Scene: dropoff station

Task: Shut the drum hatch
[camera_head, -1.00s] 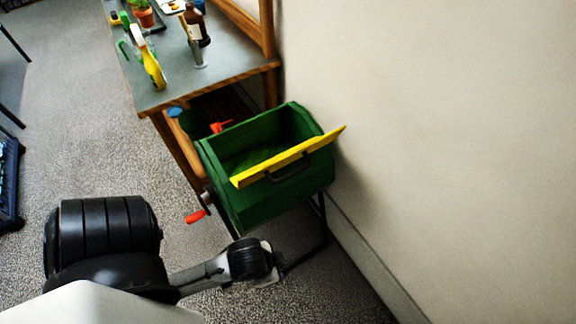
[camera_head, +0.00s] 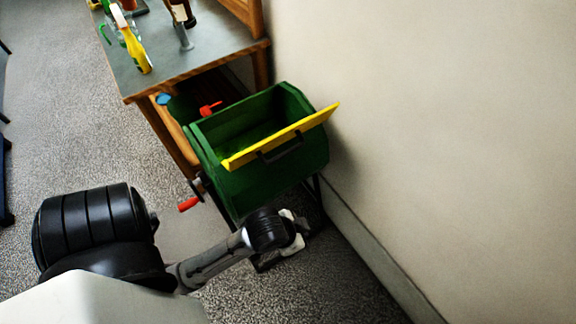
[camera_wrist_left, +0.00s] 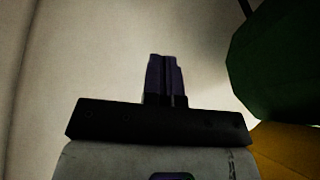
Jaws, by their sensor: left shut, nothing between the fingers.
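The green drum (camera_head: 265,180) stands on a dark frame against the wall, with its top opening uncovered. Its yellow hatch (camera_head: 285,138) is open and sticks out at the near side of the opening, with a dark handle on it. My left arm reaches below the drum's near side. Its gripper (camera_wrist_left: 166,80) is shut and empty in the left wrist view, with the drum (camera_wrist_left: 285,65) to its right and a yellow surface at the lower right. In the head view the fingers are hard to make out. My right gripper is not in view.
A red-handled crank (camera_head: 189,203) sticks out on the drum's left. A wood-edged table (camera_head: 195,58) behind holds a yellow spray bottle (camera_head: 137,50) and other bottles. The wall (camera_head: 430,120) closes off the right side. Carpet is free at left.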

